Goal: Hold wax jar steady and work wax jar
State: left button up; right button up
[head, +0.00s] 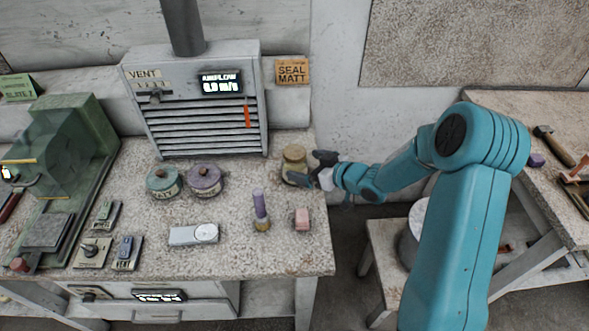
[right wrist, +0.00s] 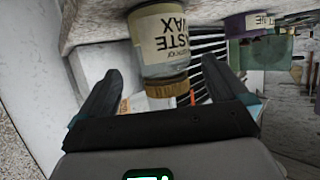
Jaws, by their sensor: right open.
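The wax jar (head: 293,157), cream-coloured with a tan lid, stands upright near the right back of the speckled bench (head: 230,255). In the right wrist view the jar (right wrist: 160,38) appears upside down, with "WAX" lettering and a brown-gold lid. My right gripper (head: 311,168) comes in from the right beside the jar. Its jaws are open, and in the right wrist view its dark fingers (right wrist: 163,78) stand to either side of the jar's lid, with gaps showing. My left gripper is in neither view.
Green (head: 164,181) and purple (head: 205,179) lidded pots stand left of the jar. A purple-topped bottle (head: 261,208) and a pink block (head: 302,219) are nearer the front. The vent unit (head: 200,100) stands behind. A gap separates this bench from the right-hand table (head: 545,175).

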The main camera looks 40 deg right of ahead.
jog(key=shift+w+a+f, duration=0.1)
jog(key=shift+w+a, duration=0.05)
jog(key=shift+w, duration=0.15)
jog(key=p+x, duration=0.1)
jog(key=x, duration=0.3)
jog(key=shift+w+a+f, duration=0.15)
jog(key=shift+w+f, duration=0.05)
jog(key=shift+w, duration=0.05)
jog(key=shift+s, duration=0.15)
jog(key=shift+c, duration=0.7)
jog(key=c, duration=1.2)
jog(key=shift+r, duration=0.55)
notch_tip(320, 180, up, 9)
jog(key=shift+r+p, duration=0.1)
jog(key=shift+p, duration=0.25)
notch_tip(320, 180, up, 10)
jog(key=p, duration=0.2)
jog(key=shift+p, duration=0.3)
